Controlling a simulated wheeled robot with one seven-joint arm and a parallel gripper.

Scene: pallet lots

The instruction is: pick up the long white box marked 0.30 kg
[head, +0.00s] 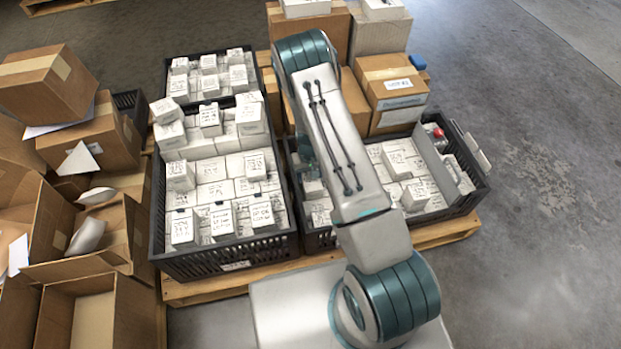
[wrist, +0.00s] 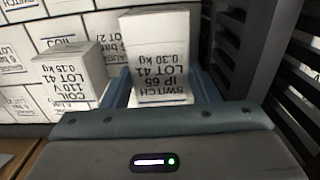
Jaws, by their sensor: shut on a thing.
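The long white box (wrist: 160,50) stands in the middle of the wrist view, with upside-down print reading SWITCH, LOT 41, IP 65 and 0.30 KG. My gripper (wrist: 160,92) is shut on this box, with one blue-grey finger on each side of it. The box's lower end is hidden by the gripper body, so I cannot tell whether it is clear of the boxes below. In the head view my arm reaches over the right-hand black crate (head: 470,200) and hides the gripper and the held box.
A smaller white box (wrist: 70,75) marked COIL, 0.15 KG stands close on the left. A dark crate wall (wrist: 240,50) is close on the right. Another black crate (head: 225,257) full of white boxes stands left. Brown cartons (head: 390,90) stand behind; open floor (head: 550,220) lies right.

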